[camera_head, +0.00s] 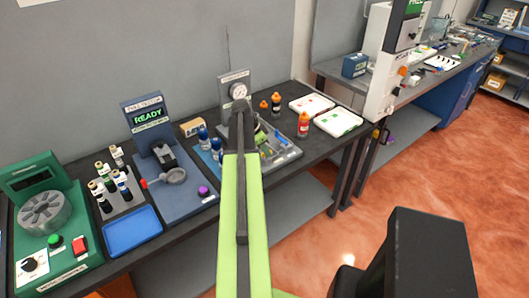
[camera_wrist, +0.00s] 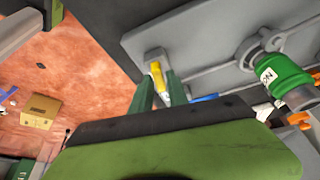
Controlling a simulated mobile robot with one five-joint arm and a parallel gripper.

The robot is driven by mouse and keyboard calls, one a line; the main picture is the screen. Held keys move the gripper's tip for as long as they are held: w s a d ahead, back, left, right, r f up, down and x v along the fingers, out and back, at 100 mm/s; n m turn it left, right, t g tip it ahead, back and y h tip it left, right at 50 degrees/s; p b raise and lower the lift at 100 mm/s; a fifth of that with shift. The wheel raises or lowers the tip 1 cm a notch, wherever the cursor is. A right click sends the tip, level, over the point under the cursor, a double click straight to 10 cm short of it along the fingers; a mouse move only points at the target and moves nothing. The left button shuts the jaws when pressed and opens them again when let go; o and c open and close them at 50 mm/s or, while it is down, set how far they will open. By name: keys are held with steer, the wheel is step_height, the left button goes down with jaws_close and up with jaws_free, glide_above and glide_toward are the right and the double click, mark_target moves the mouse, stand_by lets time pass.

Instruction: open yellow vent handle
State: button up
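The yellow vent handle (camera_wrist: 157,75) shows in the wrist view on a pale mount at the edge of the grey dispenser plate (camera_wrist: 213,68). My gripper (camera_wrist: 159,82) has its two green fingers apart, one on each side of the handle's near part. I cannot tell whether either finger touches it. A green cylinder (camera_wrist: 285,80) with a white label is to the right. In the head view the dispenser station (camera_head: 290,155) stands on the bench under a round gauge (camera_head: 239,91). My arm hides part of it, and my gripper cannot be made out there.
A blue handle (camera_wrist: 205,98) is right of the fingers in the wrist view. Orange-capped bottles (camera_head: 304,124) and white trays (camera_head: 338,121) stand right of the station. Blue-capped bottles (camera_head: 203,138) and the READY machine (camera_head: 150,120) are to its left. Open floor (camera_head: 410,175) lies right.

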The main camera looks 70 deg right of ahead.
jaws_close()
steer(key=shift+n+t+h, duration=0.3)
steer(key=shift+n+h, duration=0.1)
steer(key=shift+n, duration=0.8)
steer(key=shift+o, duration=2)
jaws_free()
